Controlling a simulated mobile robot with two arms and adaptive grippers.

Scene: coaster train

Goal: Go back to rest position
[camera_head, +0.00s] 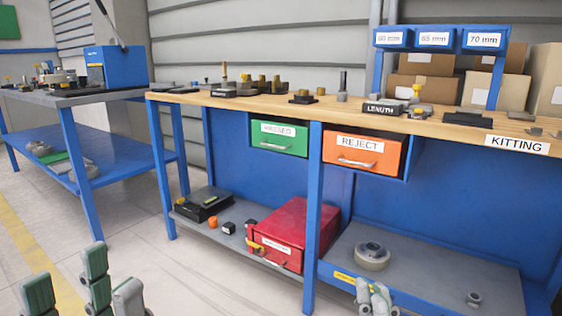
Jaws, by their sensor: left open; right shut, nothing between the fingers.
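My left gripper (80,292) is at the bottom left of the head view. Its grey-green fingers are spread apart, with bare floor around them and nothing between them. My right gripper (373,298) is at the bottom, right of the middle. Its fingers are together and hold nothing. It shows in front of the lower shelf (440,262) of the workbench. Only the finger ends of both grippers are in view; the arms are cut off by the lower edge.
A blue workbench with a wooden top (300,106) spans the view. It has a green drawer (279,138) and an orange REJECT drawer (365,152). A red box (295,229) and a round grey part (372,257) lie below. A second bench (120,168) stands left. Floor at lower left is clear.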

